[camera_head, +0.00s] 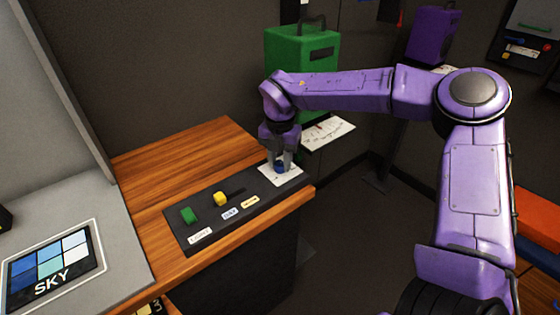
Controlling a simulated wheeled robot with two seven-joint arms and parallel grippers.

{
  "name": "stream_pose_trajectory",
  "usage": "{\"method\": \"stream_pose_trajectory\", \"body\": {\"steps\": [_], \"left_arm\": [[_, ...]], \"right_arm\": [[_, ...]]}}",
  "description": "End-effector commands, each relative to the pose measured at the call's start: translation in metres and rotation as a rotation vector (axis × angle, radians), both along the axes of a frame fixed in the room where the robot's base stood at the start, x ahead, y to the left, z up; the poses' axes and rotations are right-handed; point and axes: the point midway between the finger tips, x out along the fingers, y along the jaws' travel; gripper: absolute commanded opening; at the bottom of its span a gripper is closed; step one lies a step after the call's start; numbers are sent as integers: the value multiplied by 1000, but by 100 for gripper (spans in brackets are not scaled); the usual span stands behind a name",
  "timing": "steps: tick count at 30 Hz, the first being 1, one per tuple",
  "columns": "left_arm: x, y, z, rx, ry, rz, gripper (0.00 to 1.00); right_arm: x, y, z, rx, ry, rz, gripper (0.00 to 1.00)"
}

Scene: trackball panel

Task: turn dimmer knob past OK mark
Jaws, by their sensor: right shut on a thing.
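The dimmer knob (279,167) is a small dark blue knob on a white plate (291,178) at the right end of the dark control panel (203,198). My right gripper (280,164) reaches down over it and is shut on the knob, its fingers on either side. The fingers hide much of the knob, and the OK mark is too small to make out. My left gripper is not in view.
The panel also bears a green block-like control (188,215), a yellow slider knob (220,199) and small labels. A grey console with a SKY screen (50,268) stands at left. A green box (300,50) stands behind the wooden desk (170,160).

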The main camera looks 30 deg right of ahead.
Motion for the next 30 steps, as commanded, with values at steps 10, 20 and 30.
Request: {"method": "stream_pose_trajectory", "body": {"steps": [10,20,30], "left_arm": [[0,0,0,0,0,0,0],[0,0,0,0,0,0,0],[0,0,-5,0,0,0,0]], "right_arm": [[2,-1,2,-3,-8,0,49],[1,-1,2,-1,-3,0,58],[2,-1,70,-2,-9,-1,58]]}}
